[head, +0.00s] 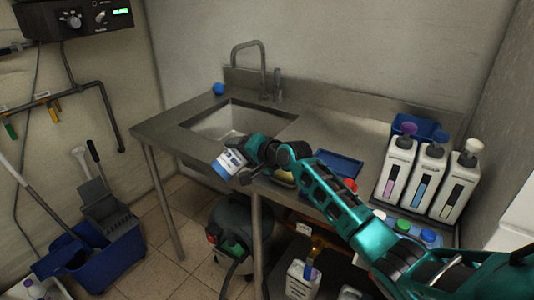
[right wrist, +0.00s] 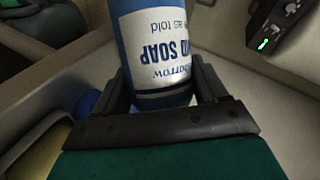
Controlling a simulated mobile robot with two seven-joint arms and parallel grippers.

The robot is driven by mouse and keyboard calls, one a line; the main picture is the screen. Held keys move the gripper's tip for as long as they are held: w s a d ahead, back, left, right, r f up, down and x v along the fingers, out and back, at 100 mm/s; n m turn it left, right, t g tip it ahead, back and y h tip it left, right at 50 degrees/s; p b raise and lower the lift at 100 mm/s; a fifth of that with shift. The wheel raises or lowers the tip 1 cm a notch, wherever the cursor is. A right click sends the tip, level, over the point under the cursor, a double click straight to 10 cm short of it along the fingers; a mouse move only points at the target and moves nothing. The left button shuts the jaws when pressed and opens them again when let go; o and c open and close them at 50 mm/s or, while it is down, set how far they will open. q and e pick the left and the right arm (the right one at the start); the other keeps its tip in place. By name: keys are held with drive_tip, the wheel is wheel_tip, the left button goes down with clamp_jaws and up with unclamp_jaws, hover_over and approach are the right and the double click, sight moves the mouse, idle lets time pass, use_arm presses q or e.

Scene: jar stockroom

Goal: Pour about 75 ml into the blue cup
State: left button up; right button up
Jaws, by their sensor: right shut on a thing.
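My right gripper (head: 246,158) is shut on a blue bottle with a white label (head: 229,163), held tilted in front of the sink's front edge. In the right wrist view the bottle (right wrist: 155,50) sits between both fingers; its label reads "SOAP" upside down. Its mouth and any liquid flow cannot be made out. A small round blue thing (head: 219,88) stands at the back left of the counter; I cannot tell whether it is the blue cup. My left gripper is not in view.
The steel counter (head: 310,133) holds a sink (head: 233,121) with a tap (head: 262,62). Several white pump bottles (head: 428,176) stand at the right near a blue tray (head: 340,162). A blue mop bucket (head: 92,262) and a vacuum cleaner (head: 234,235) stand on the floor.

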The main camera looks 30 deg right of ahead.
wheel_tip(320, 180, down, 2)
drive_tip(key=shift+f+b, duration=0.1)
drive_tip(key=shift+b, duration=0.6)
drive_tip(key=shift+w+r+m+y, duration=0.1)
drive_tip(key=shift+r+m+y, duration=0.3)
drive_tip(key=shift+r, duration=0.25)
drive_tip(key=shift+r+m+b, duration=0.25)
drive_tip(key=shift+m+b, duration=0.05)
drive_tip(key=shift+b, duration=0.15)
drive_tip(key=shift+r, duration=0.15)
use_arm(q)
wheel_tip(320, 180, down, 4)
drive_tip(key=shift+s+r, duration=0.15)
use_arm(e)
drive_tip(key=shift+d+r+m+y, duration=0.15)
drive_tip(key=shift+r+m+y, duration=0.1)
drive_tip(key=shift+m+y, duration=0.2)
drive_tip(key=shift+d+r+m+t+y, duration=0.25)
drive_tip(key=shift+r+m+t+y, duration=0.15)
drive_tip(key=shift+r+m+y, duration=0.2)
drive_tip(key=shift+r+m, duration=0.15)
drive_tip(key=shift+m, duration=0.1)
drive_tip(key=shift+a, duration=0.5)
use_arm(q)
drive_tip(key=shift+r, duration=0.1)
use_arm(e)
drive_tip(key=shift+r, duration=0.15)
